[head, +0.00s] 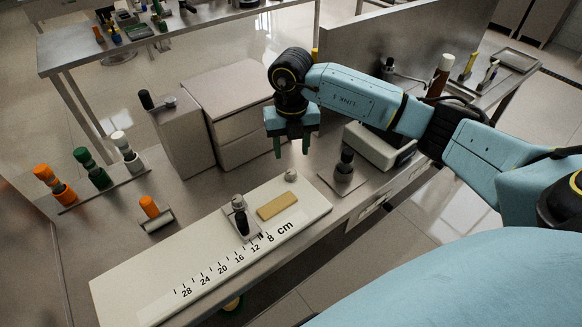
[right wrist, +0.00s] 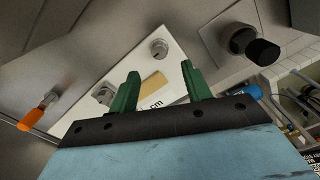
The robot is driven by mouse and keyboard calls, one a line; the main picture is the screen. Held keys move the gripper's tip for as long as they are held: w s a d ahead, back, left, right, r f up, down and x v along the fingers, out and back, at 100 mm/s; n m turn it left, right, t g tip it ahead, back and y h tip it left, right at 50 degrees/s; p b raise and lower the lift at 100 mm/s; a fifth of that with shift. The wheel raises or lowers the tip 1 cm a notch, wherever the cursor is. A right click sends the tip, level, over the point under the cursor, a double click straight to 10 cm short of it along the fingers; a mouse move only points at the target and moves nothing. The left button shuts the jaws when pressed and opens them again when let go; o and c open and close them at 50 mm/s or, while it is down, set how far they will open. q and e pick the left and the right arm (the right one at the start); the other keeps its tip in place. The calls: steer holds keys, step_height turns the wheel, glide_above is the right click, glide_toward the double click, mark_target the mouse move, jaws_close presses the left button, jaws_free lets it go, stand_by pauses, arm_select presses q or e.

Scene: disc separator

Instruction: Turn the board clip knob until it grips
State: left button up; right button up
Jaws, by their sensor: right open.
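A white board (head: 130,277) with a cm scale lies on the grey bench. A small round grey knob (head: 290,175) sits near its far right end. A metal clip with a dark upright part (head: 241,220) stands on the board beside a tan block (head: 277,206). The right wrist view also shows the round knob (right wrist: 159,49), the block (right wrist: 153,84) and the clip (right wrist: 104,94). I cannot tell which part is the board clip knob. My right gripper (head: 291,149) is open and empty, above and behind the round knob, touching nothing; its green fingers (right wrist: 160,76) point toward the board.
A black-topped fixture (head: 344,165) stands right of the board, near a pale box (head: 378,146). Orange, green and white handles (head: 94,170) stand in a rack at left; an orange-handled piece (head: 150,207) lies nearer. A grey cabinet (head: 230,105) stands behind.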

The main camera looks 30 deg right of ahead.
mark_target(291, 172)
step_height(291, 172, down, 8)
steer(key=shift+r, duration=0.15)
steer(key=shift+c, duration=0.5)
steer(key=c, duration=0.9)
